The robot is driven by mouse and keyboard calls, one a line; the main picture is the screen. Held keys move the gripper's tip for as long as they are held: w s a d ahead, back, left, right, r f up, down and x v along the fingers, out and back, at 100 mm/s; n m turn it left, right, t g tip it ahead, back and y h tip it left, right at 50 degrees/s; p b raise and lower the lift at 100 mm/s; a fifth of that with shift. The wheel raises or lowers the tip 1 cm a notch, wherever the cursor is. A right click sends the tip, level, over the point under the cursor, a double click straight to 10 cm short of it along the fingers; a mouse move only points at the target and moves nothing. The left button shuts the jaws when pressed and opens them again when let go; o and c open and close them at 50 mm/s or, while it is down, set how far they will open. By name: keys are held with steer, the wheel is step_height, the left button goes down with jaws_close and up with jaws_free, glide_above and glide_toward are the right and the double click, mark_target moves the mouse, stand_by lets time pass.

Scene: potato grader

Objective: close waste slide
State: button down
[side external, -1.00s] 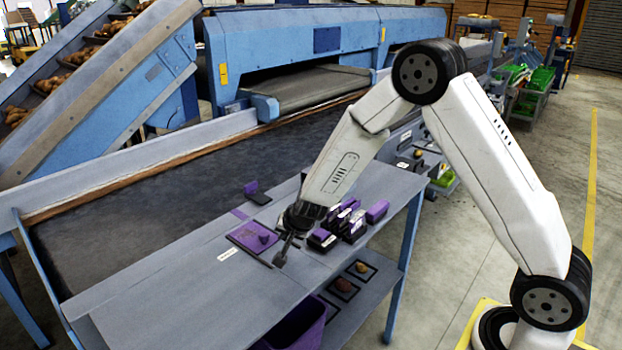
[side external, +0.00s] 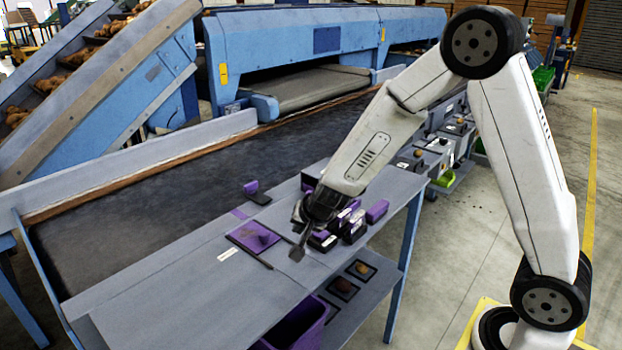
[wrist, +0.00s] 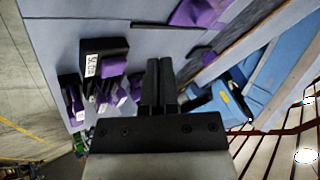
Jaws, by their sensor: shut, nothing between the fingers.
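The waste slide appears to be the flat purple plate (side external: 252,236) set in the grey table, with a small purple knob on it, a dark rail along its front edge and a white label beside it. Part of a purple plate also shows at the top of the wrist view (wrist: 203,12). I cannot tell whether the slide is open or closed. My gripper (side external: 297,253) is shut and empty, just right of the plate and apart from it. Its two dark fingers lie together in the wrist view (wrist: 160,82).
Several black and purple blocks (side external: 352,226) stand close to the right of my gripper. A smaller purple and black block (side external: 257,194) sits behind the plate. A purple bin (side external: 308,327) is below the table. The table's left front (side external: 180,300) is clear.

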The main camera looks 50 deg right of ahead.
steer(key=shift+v, duration=2.05)
steer(key=shift+s, duration=0.1)
steer(key=shift+a+r, duration=0.1)
steer(key=s+a+f+n+g+y, duration=0.1)
steer(key=s+n+g, duration=0.3)
steer(key=s+n, duration=0.7)
steer(key=shift+s+a+f, duration=0.25)
steer(key=shift+s+f, duration=0.05)
steer(key=shift+s, duration=2)
